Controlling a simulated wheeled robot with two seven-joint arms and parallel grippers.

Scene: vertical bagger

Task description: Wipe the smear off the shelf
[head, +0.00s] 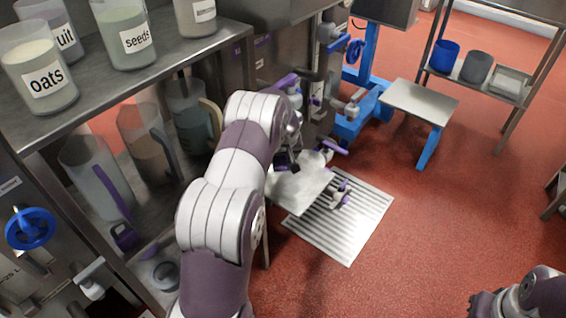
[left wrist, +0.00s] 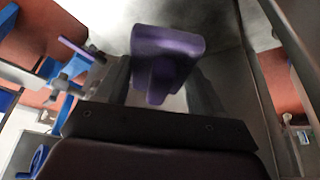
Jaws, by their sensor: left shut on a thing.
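My left gripper (head: 290,160) is low over a small pale shelf (head: 300,190) beside the machine in the head view, partly hidden by my own arm. In the left wrist view my left gripper (left wrist: 165,85) is shut on a purple tool (left wrist: 168,55), whose far end is hard to make out. A grey surface (left wrist: 225,30) lies behind the tool. I cannot make out a smear, and cannot tell whether the tool touches the shelf. My right arm shows at the bottom right of the head view, with no clear gripper.
A steel rack at the left holds jars marked oats (head: 45,75) and seeds (head: 125,35), with jugs below. A floor grate (head: 350,225) lies by the small shelf. A blue-legged stand (head: 420,100) is behind.

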